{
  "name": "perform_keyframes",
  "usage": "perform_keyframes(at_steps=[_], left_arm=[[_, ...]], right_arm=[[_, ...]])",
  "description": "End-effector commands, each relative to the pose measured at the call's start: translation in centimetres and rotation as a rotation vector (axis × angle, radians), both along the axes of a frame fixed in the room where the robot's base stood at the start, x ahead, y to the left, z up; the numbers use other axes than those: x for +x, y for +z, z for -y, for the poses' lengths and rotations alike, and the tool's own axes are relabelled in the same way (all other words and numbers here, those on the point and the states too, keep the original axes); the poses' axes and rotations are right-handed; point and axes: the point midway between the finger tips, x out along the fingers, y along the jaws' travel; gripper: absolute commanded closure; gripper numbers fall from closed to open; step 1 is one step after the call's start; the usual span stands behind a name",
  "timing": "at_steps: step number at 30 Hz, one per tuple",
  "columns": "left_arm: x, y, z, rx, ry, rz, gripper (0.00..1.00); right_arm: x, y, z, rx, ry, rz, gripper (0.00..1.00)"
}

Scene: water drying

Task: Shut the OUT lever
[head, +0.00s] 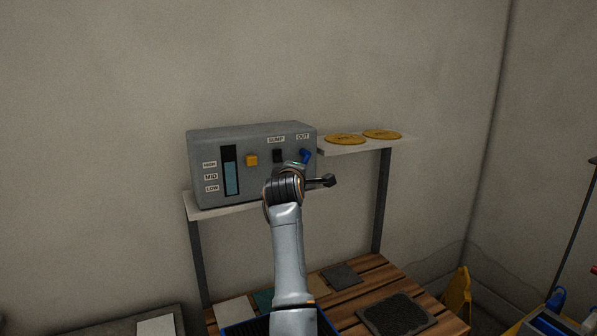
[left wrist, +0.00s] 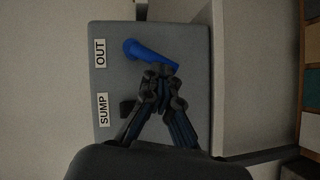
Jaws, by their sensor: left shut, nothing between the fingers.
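The blue OUT lever (head: 306,155) is on the front of the grey control box (head: 220,143), below the OUT label. In the left wrist view the lever (left wrist: 148,52) slants across the panel, its free end close to my fingertips. My right gripper is not in view.
A black SUMP switch (head: 278,156) and an orange button (head: 252,160) are on the box, beside a level gauge (head: 231,171) filled to about MID. Two yellow discs (head: 345,139) lie on the shelf at right. A slatted wooden table (head: 372,277) stands below.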

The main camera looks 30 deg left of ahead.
Motion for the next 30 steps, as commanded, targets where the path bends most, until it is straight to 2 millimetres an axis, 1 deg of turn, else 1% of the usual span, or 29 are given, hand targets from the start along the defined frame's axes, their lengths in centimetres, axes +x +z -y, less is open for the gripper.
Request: perform_keyframes(at_steps=[22,30], left_arm=[[0.22,-0.77,-0.22,-0.085,0.001,0.143,1.00],[0.28,-0.91,-0.21,-0.101,0.001,0.170,1.00]], right_arm=[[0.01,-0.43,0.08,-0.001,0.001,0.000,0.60],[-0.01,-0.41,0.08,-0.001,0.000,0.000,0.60]])
